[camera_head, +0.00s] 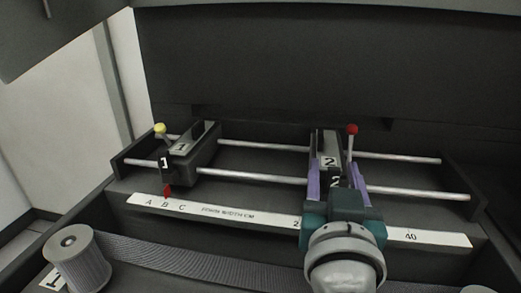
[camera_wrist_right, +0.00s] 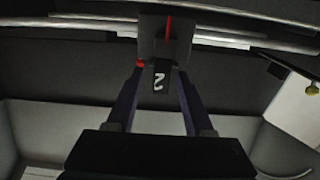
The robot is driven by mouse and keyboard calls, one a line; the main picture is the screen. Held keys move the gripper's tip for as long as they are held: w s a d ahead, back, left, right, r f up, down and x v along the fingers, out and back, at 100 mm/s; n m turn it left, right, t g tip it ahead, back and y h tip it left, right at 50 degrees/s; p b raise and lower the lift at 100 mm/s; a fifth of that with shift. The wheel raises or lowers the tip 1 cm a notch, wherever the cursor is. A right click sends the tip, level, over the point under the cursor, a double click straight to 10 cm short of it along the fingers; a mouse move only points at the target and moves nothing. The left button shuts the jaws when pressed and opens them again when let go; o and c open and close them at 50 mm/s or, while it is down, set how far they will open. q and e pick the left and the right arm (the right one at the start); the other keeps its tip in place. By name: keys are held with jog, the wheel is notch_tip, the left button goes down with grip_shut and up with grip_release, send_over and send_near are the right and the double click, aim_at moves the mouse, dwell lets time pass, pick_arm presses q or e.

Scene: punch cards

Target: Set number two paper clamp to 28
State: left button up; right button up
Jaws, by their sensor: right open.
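The number two paper clamp (camera_head: 329,146) is a grey block marked 2 with a red-knobbed lever (camera_head: 352,129), sitting on two metal rods. My right gripper (camera_head: 337,178) is open, its purple fingers on either side of the clamp's front. In the right wrist view the clamp's 2 label (camera_wrist_right: 159,81) lies between the fingertips (camera_wrist_right: 160,69); I cannot tell whether they touch it. The white scale strip (camera_head: 440,239) shows a 2 and a 40 on either side of my gripper, which hides the part between and the clamp's pointer. My left gripper is out of view.
The rods are bare between the clamps. A ribbon spool (camera_head: 77,260) is at front left, and a dark panel (camera_head: 300,60) rises behind.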

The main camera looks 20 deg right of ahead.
jog(key=p+v, duration=0.2)
jog(key=v, duration=0.8)
jog(key=shift+a, duration=0.1)
